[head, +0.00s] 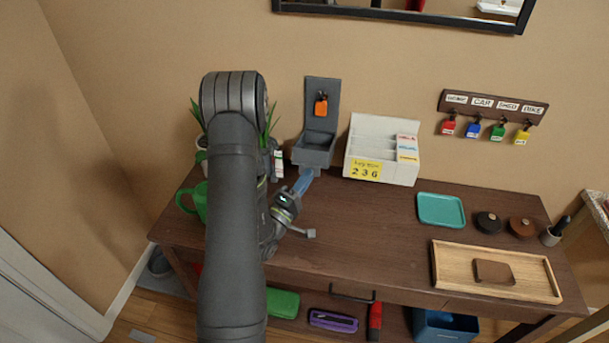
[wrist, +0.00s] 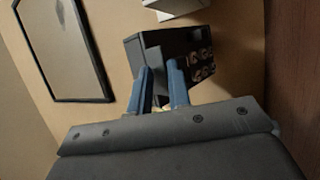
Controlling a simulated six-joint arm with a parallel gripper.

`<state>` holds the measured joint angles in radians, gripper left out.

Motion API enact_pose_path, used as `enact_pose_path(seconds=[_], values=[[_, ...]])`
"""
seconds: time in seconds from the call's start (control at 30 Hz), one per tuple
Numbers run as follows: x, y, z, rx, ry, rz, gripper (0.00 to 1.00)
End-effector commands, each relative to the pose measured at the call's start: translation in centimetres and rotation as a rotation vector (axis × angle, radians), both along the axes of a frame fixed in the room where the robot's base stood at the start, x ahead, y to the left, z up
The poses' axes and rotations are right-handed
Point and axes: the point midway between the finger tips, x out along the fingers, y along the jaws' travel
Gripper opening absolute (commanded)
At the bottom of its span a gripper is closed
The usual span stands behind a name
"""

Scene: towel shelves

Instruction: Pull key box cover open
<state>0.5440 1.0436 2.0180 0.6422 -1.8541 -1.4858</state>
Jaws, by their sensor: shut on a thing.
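The grey key box stands on the wall at the back of the table, its tall back plate (head: 333,95) upright and an orange key tag (head: 321,106) showing on it. Its cover (head: 313,147) is tipped out and down below the tag, its hollow inside facing up. My gripper (head: 305,181) reaches the cover from below, its blue fingers at the cover's lower part. In the wrist view my gripper (wrist: 160,70) is shut on the dark cover (wrist: 160,48), whose face carries several round dials. The exact contact of the fingertips is partly hidden.
A white sorter (head: 385,148) with a yellow number card stands close to the right of the key box. A green plant and a green mug (head: 194,200) are at the left, partly behind my arm. The middle of the table (head: 365,220) is clear.

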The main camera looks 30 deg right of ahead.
Motion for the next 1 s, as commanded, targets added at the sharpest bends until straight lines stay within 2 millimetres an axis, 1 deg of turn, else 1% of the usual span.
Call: enact_pose_path(seconds=[0.03,0.57,0.6,0.63,0.67,0.7,1.0], values=[[0.88,-0.95,0.11,-0.003,-0.02,0.002,0.0],[0.92,-0.98,0.07,-0.015,-0.036,0.002,0.0],[0.93,-0.99,0.07,-0.015,-0.036,0.002,0.24],[0.95,-0.99,0.07,-0.015,-0.036,0.002,0.37],[0.95,-0.98,0.07,-0.015,-0.037,0.003,0.45],[0.96,-0.97,0.05,-0.015,-0.037,0.003,0.49],[0.98,-0.9,0.19,-0.015,-0.037,0.002,0.47]])
